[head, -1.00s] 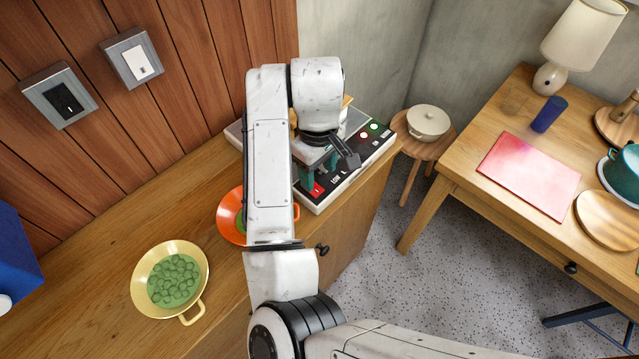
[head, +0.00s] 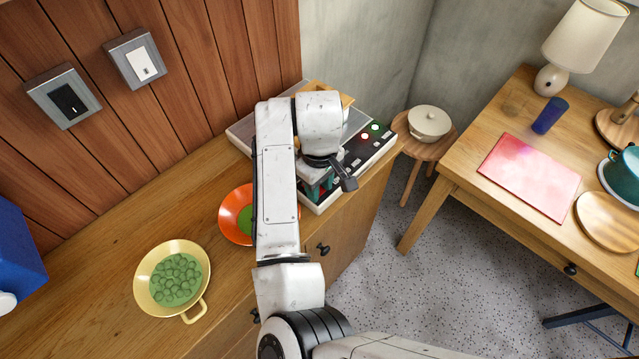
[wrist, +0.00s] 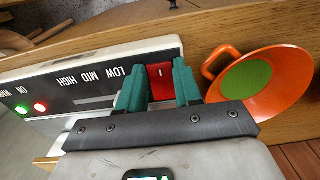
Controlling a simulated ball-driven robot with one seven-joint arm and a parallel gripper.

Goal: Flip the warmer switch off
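The warmer (head: 378,148) is a pale box with a black control panel on the counter, partly hidden behind my arm in the head view. In the wrist view its panel (wrist: 60,95) shows upside-down LOW, MID and HIGH labels, with a lit green and a lit red light. A red rocker switch (wrist: 160,76) marked with a line sits at the panel's end. My gripper (wrist: 160,88) has teal fingers apart, one on each side of the red switch in the picture, nothing held. Contact cannot be told. In the head view my gripper (head: 319,190) is over the panel's near end.
An orange pan (head: 232,222) with green contents lies close beside the warmer; it also shows in the wrist view (wrist: 291,92). A yellow pan (head: 143,290) stands left on the counter (head: 90,290). Two wall switches (head: 63,96) (head: 135,60) are on the wood panelling.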

